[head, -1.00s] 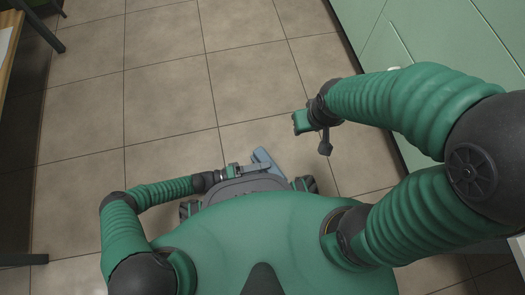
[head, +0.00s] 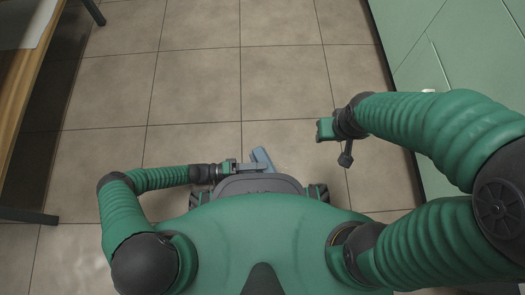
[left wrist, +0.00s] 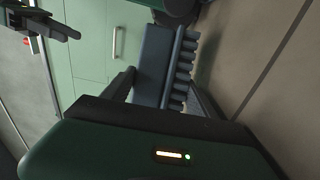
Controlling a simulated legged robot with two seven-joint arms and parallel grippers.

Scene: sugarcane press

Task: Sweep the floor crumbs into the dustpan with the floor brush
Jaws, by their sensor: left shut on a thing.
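The floor brush (head: 262,160) is blue-grey. My left gripper (head: 238,167) is shut on it in front of my body. In the left wrist view the brush (left wrist: 152,62) lies between the fingers, with a row of stubby bristle tufts along its right side. My right gripper (head: 326,129) is raised over the floor to the right and apart from the brush. Its fingers are too small to tell whether they are open or shut. No crumbs and no dustpan can be made out in these frames.
A wooden table (head: 40,75) with dark legs stands along the left. Green cabinets (head: 440,45) line the right side, close to my right arm. The tiled floor (head: 200,85) between them is clear ahead.

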